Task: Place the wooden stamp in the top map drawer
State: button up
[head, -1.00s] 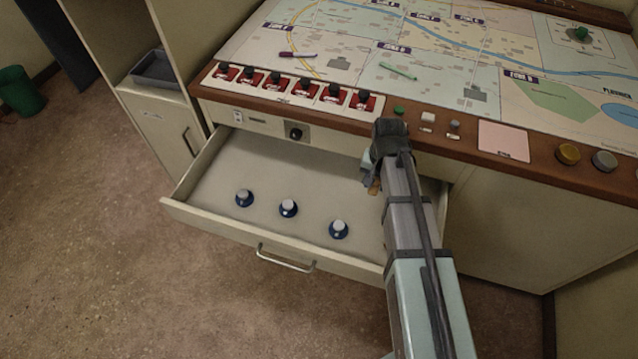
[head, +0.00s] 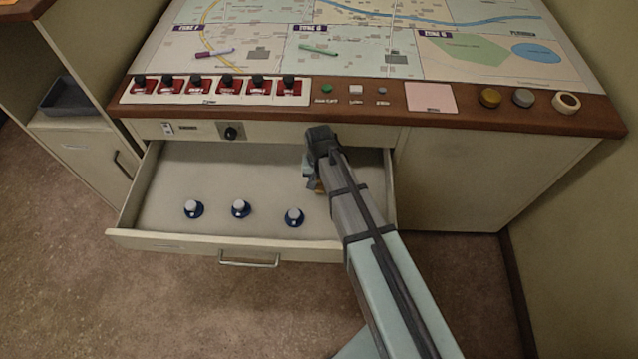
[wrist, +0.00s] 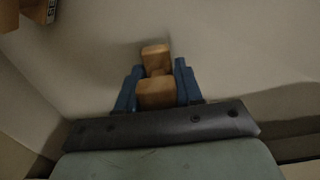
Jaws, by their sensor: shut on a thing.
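The wooden stamp (wrist: 156,93) is between the two blue fingers of my gripper (wrist: 157,88) in the wrist view, with a pale surface beyond it. My gripper (head: 313,182) is shut on the stamp over the right part of the open map drawer (head: 160,222) in the head view. I cannot tell whether the stamp touches the drawer floor.
The drawer's front handle (head: 249,262) faces the floor. The console edge with red switches (head: 228,86) overhangs the back. The drawer's back left floor is clear.

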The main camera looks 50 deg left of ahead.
jog(key=shift+f, duration=0.95)
jog(key=o, duration=1)
jog(key=shift+f, duration=0.15)
notch_tip(320, 180, up, 12)
jog(key=shift+r, duration=0.2)
jog(key=shift+o, duration=0.3)
